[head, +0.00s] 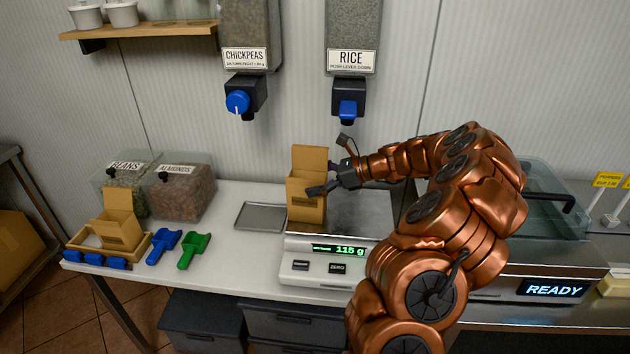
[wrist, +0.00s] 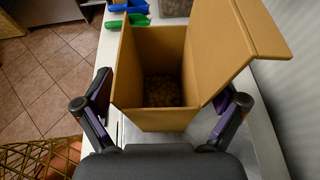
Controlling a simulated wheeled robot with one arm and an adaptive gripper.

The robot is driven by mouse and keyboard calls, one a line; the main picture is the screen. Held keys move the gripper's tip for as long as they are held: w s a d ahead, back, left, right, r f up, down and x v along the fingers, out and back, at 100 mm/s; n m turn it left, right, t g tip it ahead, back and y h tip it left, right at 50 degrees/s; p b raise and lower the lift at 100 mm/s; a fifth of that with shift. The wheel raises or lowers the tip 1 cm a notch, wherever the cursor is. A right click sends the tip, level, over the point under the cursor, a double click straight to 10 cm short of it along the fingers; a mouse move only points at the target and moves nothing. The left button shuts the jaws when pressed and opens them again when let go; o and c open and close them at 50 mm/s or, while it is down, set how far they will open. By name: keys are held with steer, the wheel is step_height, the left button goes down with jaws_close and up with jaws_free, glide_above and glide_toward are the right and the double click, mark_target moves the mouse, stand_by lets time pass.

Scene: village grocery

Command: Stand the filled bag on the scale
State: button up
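The filled bag (head: 307,200) is an open-topped brown carton standing upright on the scale's metal plate, at its left part. In the wrist view the bag (wrist: 152,119) holds small brown pieces at the bottom, and its flap stands up to the right. The scale (head: 318,270) shows a green 115 g. My gripper (head: 329,166) is at the bag's right side. In the wrist view its fingers (wrist: 172,100) stand spread on either side of the bag, with a visible gap on each side. The gripper looks open.
A metal tray (head: 262,217) lies left of the scale. Further left are blue (head: 164,246) and green (head: 194,249) scoops, a second carton (head: 118,222) in a wooden tray, and bins of beans (head: 128,184) and almonds (head: 180,190). Chickpeas (head: 245,95) and rice (head: 348,98) dispensers hang above.

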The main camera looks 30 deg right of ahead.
stand_by(0.3)
steer(key=v, duration=1.2)
